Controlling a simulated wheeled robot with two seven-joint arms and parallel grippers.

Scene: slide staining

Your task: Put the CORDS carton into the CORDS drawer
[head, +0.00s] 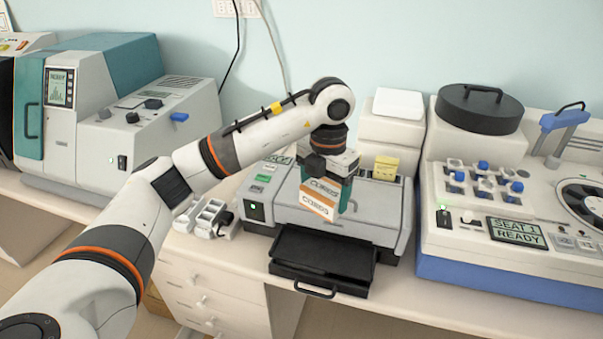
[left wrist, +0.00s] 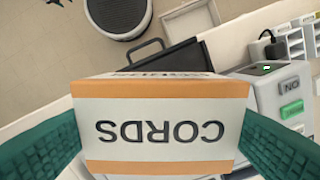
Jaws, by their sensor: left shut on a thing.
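My left gripper (head: 324,188) is shut on the CORDS carton (head: 318,203), a white box with orange bands and CORDS lettering. It holds the carton tilted in the air, in front of the grey machine and above its black tray. In the left wrist view, the carton (left wrist: 160,125) sits between the two teal fingers, its lettering upside down. White drawers (head: 222,293) with small knobs show under the bench at the lower left. I cannot read a CORDS label on any of them. My right gripper is not in view.
The black tray (head: 318,275) with a handle sticks out from the grey machine (head: 388,225) over the bench front. White sockets with a plug (head: 208,215) lie to its left. A staining unit (head: 500,270) stands right, a teal-and-white machine (head: 90,95) left. Floor is open below the bench.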

